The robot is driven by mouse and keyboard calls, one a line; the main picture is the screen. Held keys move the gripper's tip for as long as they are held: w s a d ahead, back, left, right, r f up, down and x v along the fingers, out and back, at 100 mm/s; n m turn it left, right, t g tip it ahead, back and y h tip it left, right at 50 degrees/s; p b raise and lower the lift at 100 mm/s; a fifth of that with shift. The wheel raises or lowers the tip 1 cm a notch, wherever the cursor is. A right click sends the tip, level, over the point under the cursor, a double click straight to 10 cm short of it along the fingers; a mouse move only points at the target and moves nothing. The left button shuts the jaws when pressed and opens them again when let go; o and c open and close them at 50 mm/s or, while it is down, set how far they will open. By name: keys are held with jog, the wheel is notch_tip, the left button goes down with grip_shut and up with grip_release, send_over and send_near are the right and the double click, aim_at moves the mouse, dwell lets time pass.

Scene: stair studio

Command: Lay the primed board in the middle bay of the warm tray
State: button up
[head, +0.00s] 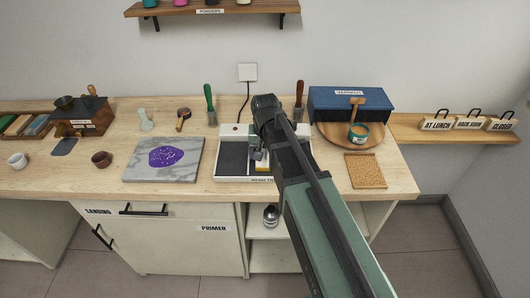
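The warm tray (232,178) is a white-rimmed tray with dark bays, near the front edge of the bench at the middle of the head view. My arm crosses its right part, so its bays show only partly. My gripper (259,157) points down over the middle of the tray. A small pale piece with a yellowish lower edge (262,167) shows just under the fingers; it may be the primed board. I cannot tell whether the fingers hold it or whether it rests in the bay.
A marble slab (135,172) with a purple patch lies left of the tray. A speckled tan panel (366,171) lies right. A round wooden board (325,132) carries a tin (358,134). A blue box (349,103), a green-handled tool (210,104) and a brown-handled tool (299,100) stand behind.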

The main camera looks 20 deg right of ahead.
aim_at(265, 154)
jog(key=shift+o, duration=0.5)
notch_tip(265, 154, up, 13)
jog(key=p, duration=1.3)
jog(key=s+n, duration=0.3)
jog(key=s, duration=1)
jog(key=shift+s+f+b, duration=0.3)
jog(key=shift+s+f, duration=0.05)
